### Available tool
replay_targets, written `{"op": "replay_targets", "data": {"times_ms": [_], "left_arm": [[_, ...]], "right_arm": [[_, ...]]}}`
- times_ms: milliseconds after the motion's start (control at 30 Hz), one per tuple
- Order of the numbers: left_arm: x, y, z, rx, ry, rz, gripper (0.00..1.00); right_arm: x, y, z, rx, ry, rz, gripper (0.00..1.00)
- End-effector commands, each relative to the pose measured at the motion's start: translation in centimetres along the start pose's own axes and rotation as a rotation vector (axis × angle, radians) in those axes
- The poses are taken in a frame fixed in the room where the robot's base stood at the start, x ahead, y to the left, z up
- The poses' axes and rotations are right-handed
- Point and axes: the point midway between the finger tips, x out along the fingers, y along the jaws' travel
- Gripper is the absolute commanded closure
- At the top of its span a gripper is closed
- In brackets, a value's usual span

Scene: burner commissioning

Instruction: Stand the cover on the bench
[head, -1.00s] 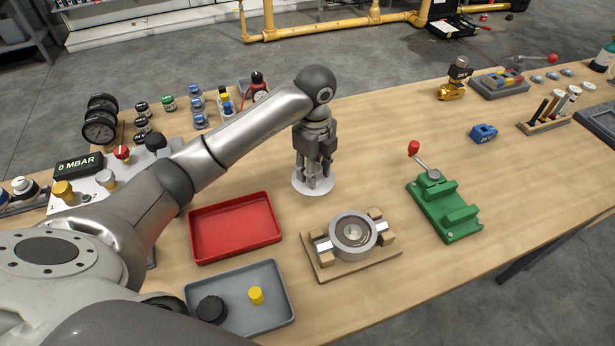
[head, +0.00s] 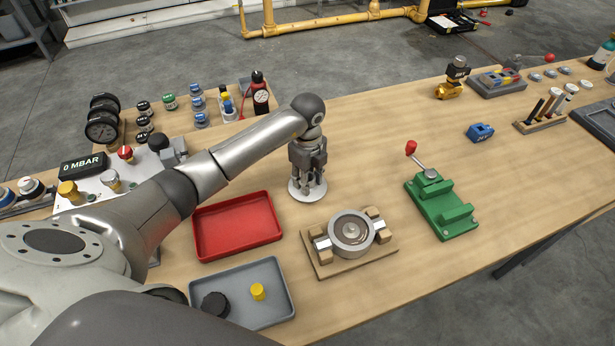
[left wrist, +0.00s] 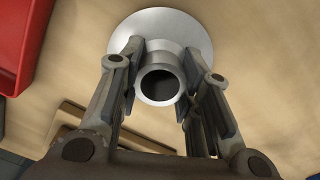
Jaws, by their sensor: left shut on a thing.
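The cover (head: 296,192) is a pale metal disc with a hollow round neck. My left gripper (head: 308,186) points down and is shut on the neck from both sides. In the left wrist view the disc (left wrist: 195,28) lies beyond the open end of the neck, with the fingers (left wrist: 160,80) on either side. The disc looks level, at or very near the wooden bench (head: 370,130); I cannot tell whether it touches. My right gripper is not in view.
A round metal housing (head: 373,233) sits in a wooden cradle in front of the cover. A red tray (head: 200,240) and a grey tray (head: 240,322) are to the left. A green clamp fixture (head: 440,205) stands right. The bench behind and right of the cover is clear.

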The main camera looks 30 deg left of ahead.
Motion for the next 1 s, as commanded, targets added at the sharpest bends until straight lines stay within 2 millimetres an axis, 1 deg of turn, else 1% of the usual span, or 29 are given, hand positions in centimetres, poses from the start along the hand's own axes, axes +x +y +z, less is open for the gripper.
{"op": "replay_targets", "data": {"times_ms": [33,167,200,467,533,600,667,767,1000], "left_arm": [[0.1,0.0,0.0,-0.001,0.0,0.0,0.64],[0.1,0.0,0.0,-0.001,0.0,0.001,0.47],[0.1,0.0,0.0,-0.001,0.0,0.001,0.46],[0.0,0.0,0.0,-0.001,0.0,0.0,0.46],[-0.3,0.0,0.0,-0.001,0.0,0.0,0.46],[-0.8,-0.1,0.0,0.0,-0.001,-0.003,0.46],[-1.6,-0.1,0.1,0.001,-0.001,-0.004,0.46],[-3.5,-0.2,0.1,0.0,-0.002,-0.007,0.46],[-8.7,-0.1,0.1,-0.001,-0.002,-0.006,0.46]], "right_arm": [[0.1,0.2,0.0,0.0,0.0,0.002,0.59],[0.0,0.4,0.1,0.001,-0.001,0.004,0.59],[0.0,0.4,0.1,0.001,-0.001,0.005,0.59],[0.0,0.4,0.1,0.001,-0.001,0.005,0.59],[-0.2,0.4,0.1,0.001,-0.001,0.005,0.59],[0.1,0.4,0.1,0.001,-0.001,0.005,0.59],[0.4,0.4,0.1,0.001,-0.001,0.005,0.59],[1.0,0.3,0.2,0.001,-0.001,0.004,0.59],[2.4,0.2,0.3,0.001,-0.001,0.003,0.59]]}}
